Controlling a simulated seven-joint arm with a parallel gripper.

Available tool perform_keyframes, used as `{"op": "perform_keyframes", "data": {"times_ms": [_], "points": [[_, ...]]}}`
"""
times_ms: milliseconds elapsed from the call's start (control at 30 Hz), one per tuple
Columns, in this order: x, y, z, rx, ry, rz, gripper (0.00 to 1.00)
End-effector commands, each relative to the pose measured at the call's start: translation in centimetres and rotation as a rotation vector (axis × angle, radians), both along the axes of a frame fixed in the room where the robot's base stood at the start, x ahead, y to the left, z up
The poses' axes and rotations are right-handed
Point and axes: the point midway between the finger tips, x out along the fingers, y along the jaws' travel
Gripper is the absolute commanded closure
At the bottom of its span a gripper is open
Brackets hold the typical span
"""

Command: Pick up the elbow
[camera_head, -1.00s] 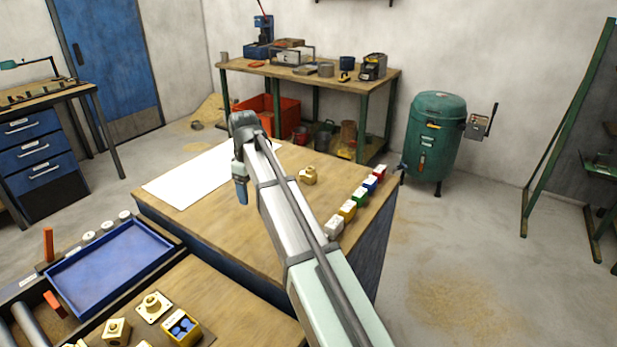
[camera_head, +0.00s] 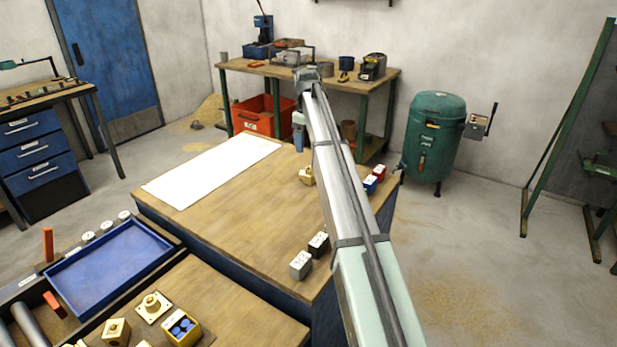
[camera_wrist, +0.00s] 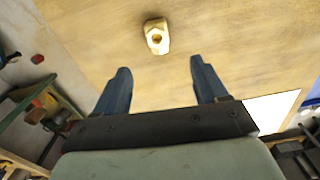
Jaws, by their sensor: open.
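The elbow, a small brass-coloured fitting (camera_head: 306,176), lies on the wooden tabletop near its far right part, partly hidden by my arm in the head view. In the wrist view the elbow (camera_wrist: 157,36) shows whole, with a dark round opening, beyond and roughly centred between my fingertips. My gripper (camera_head: 298,143) is above the far side of the table. In the wrist view my gripper (camera_wrist: 160,68) has its two blue fingers spread apart with nothing between them. It is not touching the elbow.
A white sheet (camera_head: 212,172) lies left on the tabletop (camera_head: 225,225). Grey and dark blocks (camera_head: 309,254) stand near the front right edge. Blue and red blocks (camera_head: 375,180) stand at the right edge. A blue tray (camera_head: 110,262) and other brass pieces (camera_head: 153,306) are front left.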

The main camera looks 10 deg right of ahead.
Motion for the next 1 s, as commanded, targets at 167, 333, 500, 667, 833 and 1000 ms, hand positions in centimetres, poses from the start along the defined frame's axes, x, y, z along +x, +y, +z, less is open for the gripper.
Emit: {"op": "perform_keyframes", "data": {"times_ms": [167,333,500,667,833,1000], "points": [[-0.2,0.0,-2.0,0.0,0.001,0.001,0.28],[-0.2,0.0,-4.9,0.0,0.001,0.001,0.28],[-0.1,0.0,-7.4,0.0,0.001,0.001,0.28],[0.0,0.0,-8.3,0.0,-0.001,0.001,0.28],[-0.1,-0.2,-9.4,0.0,0.0,0.001,0.28],[-0.1,-0.6,-11.6,0.0,0.0,0.001,0.28]]}}
